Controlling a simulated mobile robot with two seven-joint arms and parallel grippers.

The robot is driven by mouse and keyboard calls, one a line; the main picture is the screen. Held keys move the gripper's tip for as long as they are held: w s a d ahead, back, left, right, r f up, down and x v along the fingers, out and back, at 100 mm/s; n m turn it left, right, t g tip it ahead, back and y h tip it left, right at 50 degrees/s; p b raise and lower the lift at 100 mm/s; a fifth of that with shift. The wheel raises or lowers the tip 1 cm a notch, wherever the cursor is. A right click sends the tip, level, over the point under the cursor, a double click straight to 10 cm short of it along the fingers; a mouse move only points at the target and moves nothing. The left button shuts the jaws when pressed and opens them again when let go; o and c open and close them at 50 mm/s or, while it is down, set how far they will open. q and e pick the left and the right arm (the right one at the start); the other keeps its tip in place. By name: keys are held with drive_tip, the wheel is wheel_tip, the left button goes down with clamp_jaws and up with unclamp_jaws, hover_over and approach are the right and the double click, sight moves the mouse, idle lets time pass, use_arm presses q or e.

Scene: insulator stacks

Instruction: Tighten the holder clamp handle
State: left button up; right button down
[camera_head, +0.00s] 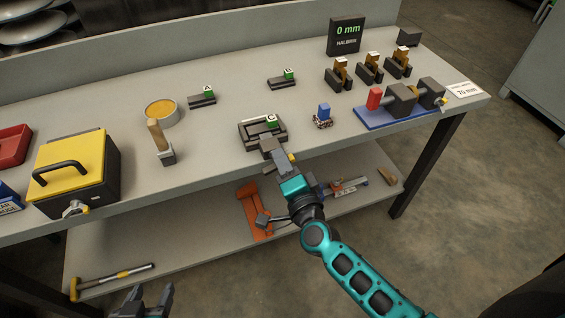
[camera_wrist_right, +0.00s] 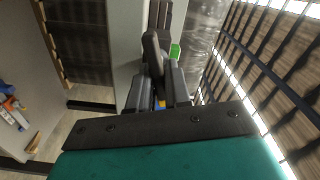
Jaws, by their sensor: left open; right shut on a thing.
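The dark holder marked C (camera_head: 250,127) sits near the front edge of the bench. Its dark clamp handle (camera_head: 268,144) is at the holder's front side, and in the right wrist view the handle (camera_wrist_right: 152,48) stands between the fingertips. My right gripper (camera_head: 275,153) reaches in from the front and is shut on the handle; its fingers also show in the right wrist view (camera_wrist_right: 160,75). The exact contact is partly hidden by the fingers. My left gripper (camera_head: 141,303) is open and empty, low at the bottom left, away from the bench top.
Holders A (camera_head: 203,101) and B (camera_head: 283,83) lie further back. A wooden-handled brush (camera_head: 158,138), a round tin (camera_head: 161,107) and a yellow-lidded box (camera_head: 70,165) stand left. The lower shelf holds tools.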

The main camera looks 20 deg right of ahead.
use_arm(q)
drive_tip(key=shift+f+b, duration=0.45)
drive_tip(key=shift+f, duration=0.1)
use_arm(e)
drive_tip(key=shift+d+f+m, duration=0.1)
drive_tip(key=shift+m, duration=1.6)
drive_tip(key=c, duration=1.2)
unclamp_jaws()
use_arm(q)
drive_tip(key=shift+w, duration=0.15)
use_arm(e)
drive_tip(key=shift+o, duration=0.2)
drive_tip(key=shift+f, duration=0.1)
drive_tip(key=shift+s, duration=0.1)
